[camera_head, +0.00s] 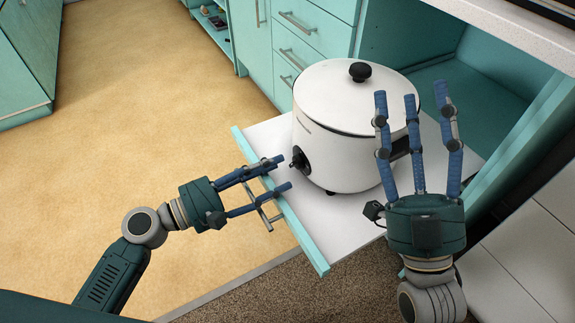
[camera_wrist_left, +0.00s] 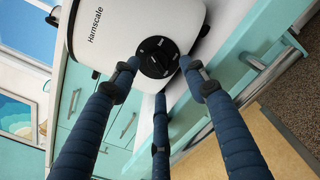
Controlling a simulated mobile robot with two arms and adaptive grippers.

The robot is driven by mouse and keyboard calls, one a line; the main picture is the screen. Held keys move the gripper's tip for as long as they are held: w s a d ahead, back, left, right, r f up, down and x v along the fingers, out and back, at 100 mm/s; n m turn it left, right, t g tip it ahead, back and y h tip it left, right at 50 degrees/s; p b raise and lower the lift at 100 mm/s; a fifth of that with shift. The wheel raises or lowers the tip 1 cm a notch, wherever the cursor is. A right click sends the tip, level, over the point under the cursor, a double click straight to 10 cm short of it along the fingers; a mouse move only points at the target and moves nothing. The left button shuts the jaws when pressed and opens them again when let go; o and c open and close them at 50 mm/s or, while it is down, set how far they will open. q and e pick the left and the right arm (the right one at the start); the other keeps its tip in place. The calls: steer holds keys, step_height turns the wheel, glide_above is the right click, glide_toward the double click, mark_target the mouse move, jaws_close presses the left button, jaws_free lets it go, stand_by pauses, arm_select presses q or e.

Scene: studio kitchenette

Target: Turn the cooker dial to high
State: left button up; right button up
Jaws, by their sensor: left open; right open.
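The white cooker (camera_head: 335,140) with a lid and black knob stands on a pulled-out shelf. Its black dial (camera_head: 298,160) is on the side facing my left gripper (camera_head: 284,173). In the left wrist view the dial (camera_wrist_left: 157,57) sits just beyond the fingertips of my left gripper (camera_wrist_left: 160,75), below the word "Hamscale". The left gripper is open and empty, with its fingers around the front of the dial; I cannot tell whether they touch it. My right gripper (camera_head: 412,98) is open and empty, in front of the cooker's right side in the picture.
The pull-out shelf (camera_head: 262,135) has a teal front edge (camera_head: 300,235) with a metal handle (camera_head: 265,215) under my left fingers. Teal drawers (camera_head: 300,35) stand behind the cooker. A teal cabinet side (camera_head: 530,130) is at right. The floor (camera_head: 130,110) at left is clear.

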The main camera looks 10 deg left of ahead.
mark_target(290, 167)
arm_select(q)
steer(key=shift+x, duration=1.95)
arm_select(e)
steer(key=shift+s+r, duration=0.25)
steer(key=shift+r, duration=0.05)
arm_select(q)
steer(key=c, duration=1.1)
steer(key=shift+f, duration=0.1)
arm_select(e)
steer(key=shift+s, duration=0.1)
